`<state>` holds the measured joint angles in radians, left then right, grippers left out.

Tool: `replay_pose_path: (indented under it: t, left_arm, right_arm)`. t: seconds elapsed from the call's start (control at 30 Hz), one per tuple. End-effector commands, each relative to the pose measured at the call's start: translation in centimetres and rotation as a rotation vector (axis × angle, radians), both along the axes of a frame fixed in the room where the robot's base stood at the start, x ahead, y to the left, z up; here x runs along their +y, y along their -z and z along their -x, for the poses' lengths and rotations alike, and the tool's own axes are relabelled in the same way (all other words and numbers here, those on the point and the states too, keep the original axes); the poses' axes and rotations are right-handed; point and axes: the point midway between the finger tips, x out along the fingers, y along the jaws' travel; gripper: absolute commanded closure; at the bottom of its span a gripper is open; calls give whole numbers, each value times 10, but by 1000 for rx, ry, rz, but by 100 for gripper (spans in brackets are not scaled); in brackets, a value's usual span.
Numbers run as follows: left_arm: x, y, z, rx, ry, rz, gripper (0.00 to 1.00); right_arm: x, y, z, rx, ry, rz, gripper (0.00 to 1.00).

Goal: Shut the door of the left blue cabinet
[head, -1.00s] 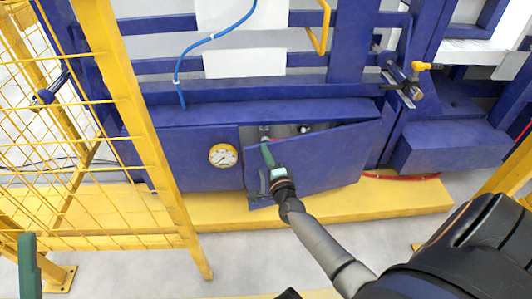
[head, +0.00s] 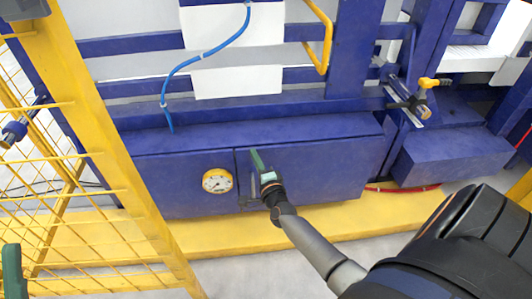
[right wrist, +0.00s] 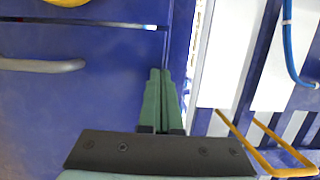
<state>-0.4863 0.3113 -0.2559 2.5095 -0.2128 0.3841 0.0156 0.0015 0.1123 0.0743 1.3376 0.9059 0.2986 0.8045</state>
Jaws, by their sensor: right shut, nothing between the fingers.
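The blue cabinet (head: 180,175) stands low in the middle of the head view. Its door (head: 330,175) is the right-hand front panel and looks flush or nearly flush with the front. In the right wrist view the door (right wrist: 70,110) fills the left side, with a grey handle (right wrist: 42,66) and a narrow seam that has a bright spot at one end. My right gripper (head: 256,160) is shut and empty, at the door's upper left corner by the cabinet's top edge; contact is unclear. Green fingertips of my left gripper (head: 12,268) show at the lower left edge.
A round yellow-rimmed gauge (head: 217,181) sits on the panel left of the door. A yellow mesh fence (head: 95,120) stands at the left. A yellow floor plinth (head: 220,235) runs below the cabinet. A blue hose (head: 185,65) hangs above. Another blue box (head: 450,155) is at the right.

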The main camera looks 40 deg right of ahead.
Motion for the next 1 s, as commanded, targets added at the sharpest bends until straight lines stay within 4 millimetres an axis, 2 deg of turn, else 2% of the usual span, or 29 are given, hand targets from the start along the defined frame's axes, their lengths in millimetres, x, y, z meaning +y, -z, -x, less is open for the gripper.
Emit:
replay_pose_path:
  t: [0.03,0.27,0.37,0.8,1.0]
  left_arm:
    - [0,1,0,0,-1,1,51]
    - [1,-3,0,0,-3,8,51]
    - [1,-9,0,1,-1,15,51]
    - [5,-38,2,-6,10,38,51]
    - [5,-41,3,-9,14,30,51]
  right_arm:
    - [-9,-6,-8,-6,4,5,100]
    - [-7,-6,-1,-4,4,5,100]
    - [-3,-7,12,-2,4,6,100]
    - [31,-6,101,-4,2,6,100]
    - [38,-5,121,-7,2,4,100]
